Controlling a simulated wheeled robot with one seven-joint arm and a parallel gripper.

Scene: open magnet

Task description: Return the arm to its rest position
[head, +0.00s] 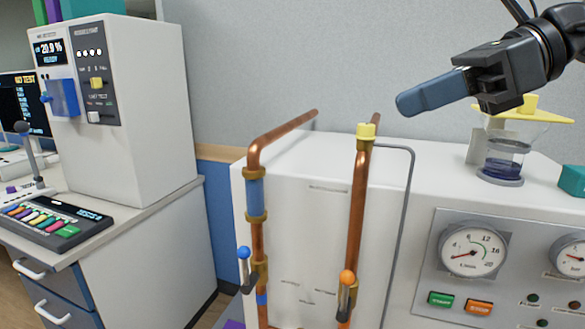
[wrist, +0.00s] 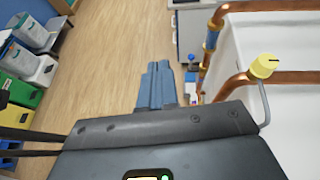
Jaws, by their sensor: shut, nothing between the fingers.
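My gripper (head: 432,92) is at the upper right of the head view, held in the air above the white cabinet and pointing left. Its blue-grey fingers are together with nothing between them. In the wrist view my gripper's fingers (wrist: 157,82) show side by side over the wood floor. The gripper is apart from the copper pipes and the yellow-capped pipe end in the picture.
The white cabinet (head: 300,205) carries copper pipes (head: 357,215) with a yellow cap (head: 366,131), blue and orange valve levers, and a dial gauge (head: 472,250). A glass beaker (head: 503,160) stands behind. A tall analyser (head: 130,110) is at left. Bins (wrist: 22,85) line the floor's left side.

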